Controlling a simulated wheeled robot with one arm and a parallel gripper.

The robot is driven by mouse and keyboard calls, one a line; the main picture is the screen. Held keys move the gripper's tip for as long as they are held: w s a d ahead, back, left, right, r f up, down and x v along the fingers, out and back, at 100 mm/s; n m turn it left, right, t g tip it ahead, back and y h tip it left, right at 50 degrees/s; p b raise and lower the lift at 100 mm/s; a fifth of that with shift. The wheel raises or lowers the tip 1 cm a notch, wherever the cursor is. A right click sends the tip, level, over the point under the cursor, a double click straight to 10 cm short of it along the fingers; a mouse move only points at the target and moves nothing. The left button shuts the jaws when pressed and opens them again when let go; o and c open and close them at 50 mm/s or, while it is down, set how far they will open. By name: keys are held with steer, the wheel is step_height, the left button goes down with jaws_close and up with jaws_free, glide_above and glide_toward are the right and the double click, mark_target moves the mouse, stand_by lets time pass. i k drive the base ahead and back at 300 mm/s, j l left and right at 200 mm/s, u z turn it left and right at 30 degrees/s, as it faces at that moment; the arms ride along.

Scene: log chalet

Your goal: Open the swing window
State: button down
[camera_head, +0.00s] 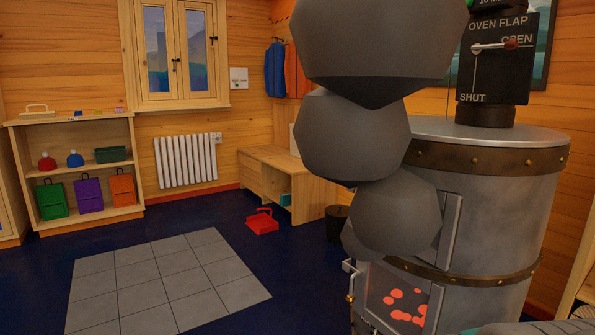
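The swing window (180,50) is in the far wall at the upper left. The window is far across the room from my arm.
A metal stove (500,190) with an oven flap lever stands close on the right. A shelf (90,165) with bags stands left of the window, a radiator (185,162) below it. Grey floor tiles (165,280) lie clear.

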mark_target(139, 5)
steer(key=i+j+u, duration=0.4)
steer(key=i, duration=0.65)
steer(key=i+u, duration=0.4)
steer(key=i, duration=2.8)
